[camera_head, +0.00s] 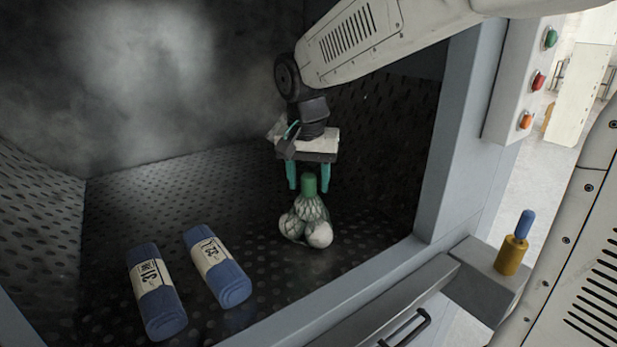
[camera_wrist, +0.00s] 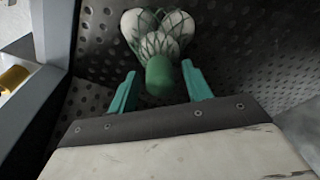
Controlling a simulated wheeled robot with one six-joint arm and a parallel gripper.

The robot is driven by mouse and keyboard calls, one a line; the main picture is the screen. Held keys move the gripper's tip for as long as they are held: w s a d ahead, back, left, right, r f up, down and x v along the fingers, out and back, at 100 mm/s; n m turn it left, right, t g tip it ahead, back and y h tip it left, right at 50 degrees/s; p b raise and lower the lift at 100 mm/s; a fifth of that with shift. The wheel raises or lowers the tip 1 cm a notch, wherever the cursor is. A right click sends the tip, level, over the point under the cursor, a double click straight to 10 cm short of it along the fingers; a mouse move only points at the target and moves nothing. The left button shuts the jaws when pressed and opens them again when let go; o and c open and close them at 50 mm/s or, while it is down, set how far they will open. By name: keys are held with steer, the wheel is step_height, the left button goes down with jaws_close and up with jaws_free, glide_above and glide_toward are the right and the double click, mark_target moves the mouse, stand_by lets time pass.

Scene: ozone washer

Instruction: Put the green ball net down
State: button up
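The green ball net (camera_head: 307,219) holds several white balls and has a solid green neck at its top. It appears to stand upright on the dark perforated floor of the washer (camera_head: 190,295). My gripper (camera_head: 309,186) is above it, pointing down, with its two teal fingers apart on either side of the neck. In the wrist view, my gripper (camera_wrist: 159,82) shows a gap between each finger and the neck of the ball net (camera_wrist: 160,76). The fingers do not touch the neck.
Two blue rolls with numbered white labels lie left of the net: one farther left (camera_head: 157,292) and one nearer (camera_head: 217,266). The grey frame (camera_head: 350,292) edges the chamber at front and right. Buttons (camera_head: 538,80) are on a panel at right. Free floor lies behind the rolls.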

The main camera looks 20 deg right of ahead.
mark_target(307, 199)
steer(key=shift+r, duration=0.1)
step_height(307, 199, up, 12)
steer(key=s+a, duration=0.1)
steer(key=s, duration=0.1)
steer(key=s+d+f+n, duration=0.1)
steer(key=s+f+n, duration=0.1)
steer(key=s+f, duration=0.2)
steer(key=s+d+f+n, duration=0.1)
steer(key=s+f, duration=0.4)
steer(key=s, duration=0.6)
steer(key=s+d+f+n+y, duration=0.1)
steer(key=s+d+f+n, duration=0.1)
steer(key=s, duration=0.6)
step_height(307, 199, down, 3)
steer(key=shift+r+n, duration=0.15)
steer(key=shift+n, duration=0.75)
steer(key=shift+s, duration=0.1)
